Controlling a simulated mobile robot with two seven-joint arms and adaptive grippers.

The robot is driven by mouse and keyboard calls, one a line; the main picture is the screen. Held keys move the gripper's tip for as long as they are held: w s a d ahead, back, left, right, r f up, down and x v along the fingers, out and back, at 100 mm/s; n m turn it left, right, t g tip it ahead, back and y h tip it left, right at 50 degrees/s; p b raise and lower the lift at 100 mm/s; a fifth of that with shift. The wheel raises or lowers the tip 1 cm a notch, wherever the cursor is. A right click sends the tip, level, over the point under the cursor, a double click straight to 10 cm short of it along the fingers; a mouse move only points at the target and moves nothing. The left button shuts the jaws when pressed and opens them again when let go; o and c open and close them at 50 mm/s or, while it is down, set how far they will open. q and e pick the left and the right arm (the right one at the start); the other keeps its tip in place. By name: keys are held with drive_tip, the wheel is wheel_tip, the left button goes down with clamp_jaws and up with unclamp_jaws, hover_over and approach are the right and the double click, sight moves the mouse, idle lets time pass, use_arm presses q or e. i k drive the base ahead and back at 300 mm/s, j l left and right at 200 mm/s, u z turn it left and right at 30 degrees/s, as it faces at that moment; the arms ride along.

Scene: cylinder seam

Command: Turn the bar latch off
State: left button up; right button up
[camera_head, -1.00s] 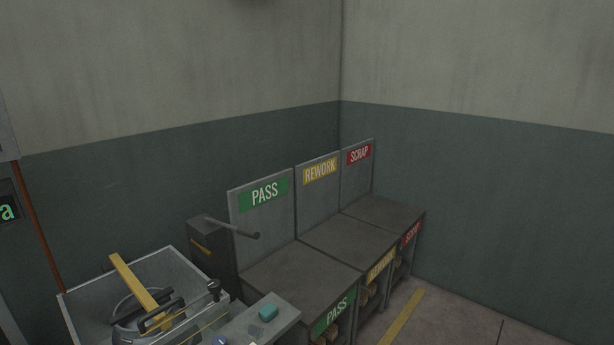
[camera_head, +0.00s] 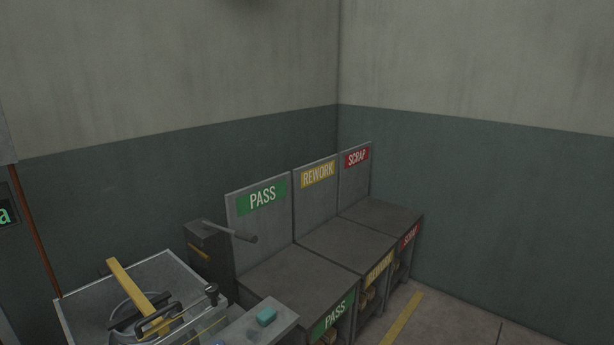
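A yellow bar (camera_head: 137,294) lies at a slant across a round grey lid (camera_head: 119,312) in an open-topped grey metal tub (camera_head: 64,318) at the lower left. I take this bar to be the bar latch. A dark curved handle (camera_head: 157,322) is at its near end. How the bar is fastened is too small to tell. Neither of my grippers shows in the head view.
A dark box (camera_head: 206,262) with a grey lever (camera_head: 230,231) stands right of the tub. Benches marked PASS (camera_head: 295,278), REWORK (camera_head: 346,243) and SCRAP (camera_head: 384,217) run toward the corner. Floor shows at lower right.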

sight(212, 290)
drive_tip(key=u, duration=1.7)
drive_tip(key=l, duration=2.35)
drive_tip(key=i, duration=0.05)
